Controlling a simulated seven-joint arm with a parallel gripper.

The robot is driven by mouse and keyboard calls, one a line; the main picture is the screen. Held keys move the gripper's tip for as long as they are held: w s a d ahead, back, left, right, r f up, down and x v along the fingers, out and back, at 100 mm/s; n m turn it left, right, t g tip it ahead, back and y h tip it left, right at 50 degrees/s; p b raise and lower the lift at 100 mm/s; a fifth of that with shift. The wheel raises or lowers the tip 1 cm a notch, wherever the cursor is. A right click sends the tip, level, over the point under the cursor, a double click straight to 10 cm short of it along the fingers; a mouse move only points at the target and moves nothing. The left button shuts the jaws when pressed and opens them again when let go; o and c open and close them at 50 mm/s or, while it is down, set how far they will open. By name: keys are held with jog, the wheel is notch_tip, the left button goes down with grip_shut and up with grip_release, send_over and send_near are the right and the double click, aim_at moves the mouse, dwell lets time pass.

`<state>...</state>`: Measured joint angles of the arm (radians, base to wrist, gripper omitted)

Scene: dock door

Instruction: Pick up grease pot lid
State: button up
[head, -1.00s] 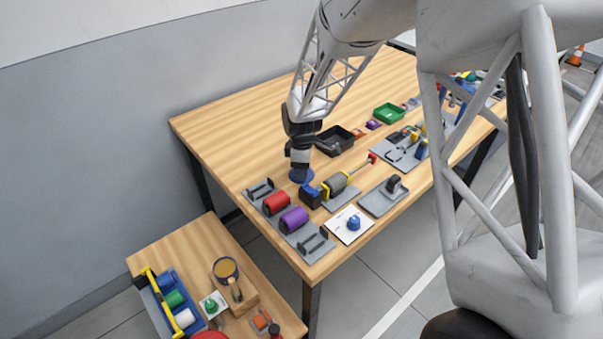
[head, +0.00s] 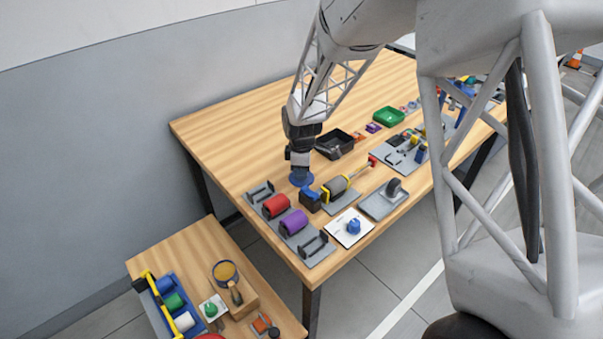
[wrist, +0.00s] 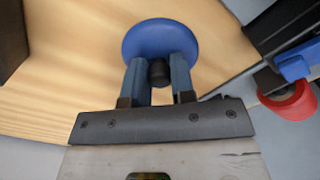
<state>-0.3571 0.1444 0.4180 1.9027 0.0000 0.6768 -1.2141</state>
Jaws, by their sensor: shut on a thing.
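The grease pot lid (wrist: 160,36) is a round blue disc with a black knob (wrist: 159,72). My gripper (wrist: 160,76) is shut on the knob, one finger on each side of it. In the head view, my gripper (head: 300,168) is over the large table's left part, with the blue lid (head: 302,179) just under it. I cannot tell whether the lid touches the table. An open round pot with a blue rim and tan contents (head: 226,272) stands on the small lower table.

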jog(key=shift+r, duration=5)
